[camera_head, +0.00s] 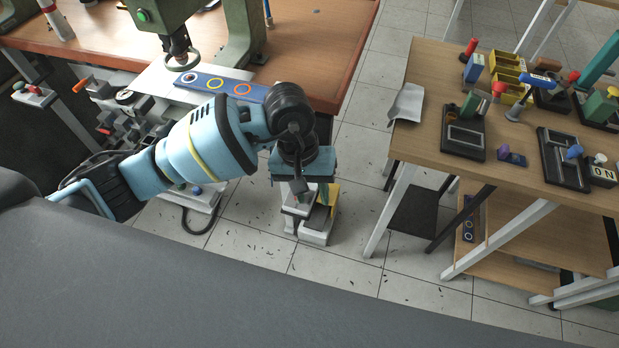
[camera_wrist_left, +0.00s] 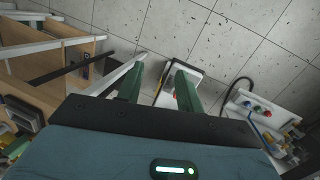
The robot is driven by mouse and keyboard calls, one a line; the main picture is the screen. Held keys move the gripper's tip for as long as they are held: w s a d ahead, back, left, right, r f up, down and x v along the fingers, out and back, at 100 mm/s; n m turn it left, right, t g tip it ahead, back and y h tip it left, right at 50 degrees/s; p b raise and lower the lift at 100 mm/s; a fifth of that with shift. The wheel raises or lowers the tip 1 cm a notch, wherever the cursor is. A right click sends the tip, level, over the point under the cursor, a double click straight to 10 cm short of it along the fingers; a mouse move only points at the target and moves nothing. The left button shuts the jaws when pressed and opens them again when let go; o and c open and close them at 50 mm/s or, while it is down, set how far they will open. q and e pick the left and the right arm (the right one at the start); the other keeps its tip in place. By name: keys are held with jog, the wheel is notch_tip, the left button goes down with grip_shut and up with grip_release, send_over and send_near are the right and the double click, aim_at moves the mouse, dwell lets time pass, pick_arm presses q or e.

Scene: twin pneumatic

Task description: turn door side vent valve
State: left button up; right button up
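My left gripper (camera_head: 302,190) points down over the floor gap between the orange-brown bench and the wooden table. In the left wrist view its green fingers (camera_wrist_left: 159,76) stand apart with nothing held between them. A white box-like unit with a yellow part (camera_head: 318,226) stands below and beyond the fingers; it also shows in the left wrist view (camera_wrist_left: 195,73). A white panel (camera_wrist_left: 240,103) with red, blue and green knobs lies to the right in that view, apart from the fingers. I cannot tell which part is the door side vent valve. My right gripper is not in view.
The orange-brown bench (camera_head: 313,45) carries a green press (camera_head: 240,35) and a blue strip with rings (camera_head: 215,84). The wooden table (camera_head: 425,125) at right holds several fixtures and yellow bins (camera_head: 508,75).

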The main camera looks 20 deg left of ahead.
pick_arm(q)
jog(key=w+a, duration=0.1)
jog(key=w+a+r+m+t+y, duration=0.1)
jog(key=w+a+y, duration=0.1)
jog(key=w+a, duration=0.1)
jog(key=shift+w+r, duration=0.1)
jog(key=shift+r, duration=0.25)
jog(key=shift+d+f, duration=0.1)
jog(key=shift+f, duration=3.85)
grip_shut()
